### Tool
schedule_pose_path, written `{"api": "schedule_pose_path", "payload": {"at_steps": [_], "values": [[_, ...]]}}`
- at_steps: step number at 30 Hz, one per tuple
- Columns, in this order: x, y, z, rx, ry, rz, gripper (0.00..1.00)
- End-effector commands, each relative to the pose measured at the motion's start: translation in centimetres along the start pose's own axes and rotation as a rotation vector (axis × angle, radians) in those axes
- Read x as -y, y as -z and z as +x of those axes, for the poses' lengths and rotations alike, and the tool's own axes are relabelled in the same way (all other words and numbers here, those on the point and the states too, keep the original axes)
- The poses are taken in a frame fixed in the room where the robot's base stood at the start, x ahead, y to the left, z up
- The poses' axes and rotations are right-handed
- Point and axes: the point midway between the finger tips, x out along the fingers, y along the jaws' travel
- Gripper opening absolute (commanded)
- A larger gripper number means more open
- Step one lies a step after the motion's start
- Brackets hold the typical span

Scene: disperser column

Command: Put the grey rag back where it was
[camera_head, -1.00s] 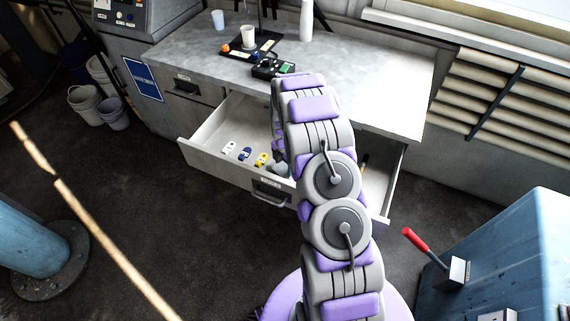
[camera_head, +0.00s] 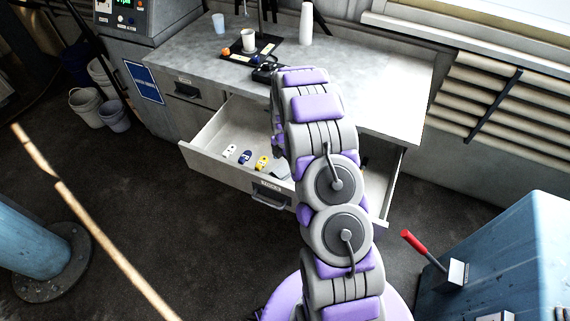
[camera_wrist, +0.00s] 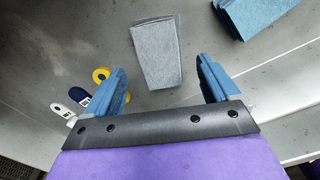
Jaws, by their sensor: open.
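A folded grey rag (camera_wrist: 157,52) lies on the floor of the open drawer in the wrist view, just beyond my fingertips and roughly centred between them. A bit of grey beside the yellow tag in the head view (camera_head: 282,172) looks like the same rag, mostly covered by my arm. A folded blue cloth (camera_wrist: 255,14) lies at the upper right of the wrist view, apart from the grey rag. My gripper (camera_wrist: 160,68) is open with nothing between its blue fingers. In the head view it is hidden behind my arm.
The open drawer (camera_head: 215,167) also holds small white, blue and yellow tags (camera_head: 262,163), left of my gripper. The grey worktop (camera_head: 380,95) above carries a cup (camera_head: 248,40) and a black tray.

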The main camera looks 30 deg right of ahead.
Motion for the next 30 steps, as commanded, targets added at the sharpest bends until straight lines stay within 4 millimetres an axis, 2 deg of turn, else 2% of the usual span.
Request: {"api": "schedule_pose_path", "payload": {"at_steps": [1, 6, 12, 16, 19, 23, 30], "values": [[-0.1, 0.0, -1.4, 0.001, -0.002, 0.000, 0.88], [-0.2, 0.0, -5.1, 0.002, -0.005, -0.001, 0.88], [0.0, 0.1, -7.6, 0.000, -0.001, 0.004, 0.88], [0.3, 1.1, -9.8, -0.003, 0.001, 0.061, 0.88], [1.0, 2.8, -12.7, -0.006, 0.001, 0.159, 0.88], [2.9, 5.8, -16.8, -0.016, 0.017, 0.327, 0.88], [7.6, 11.1, -23.6, -0.017, 0.048, 0.641, 0.88]]}}
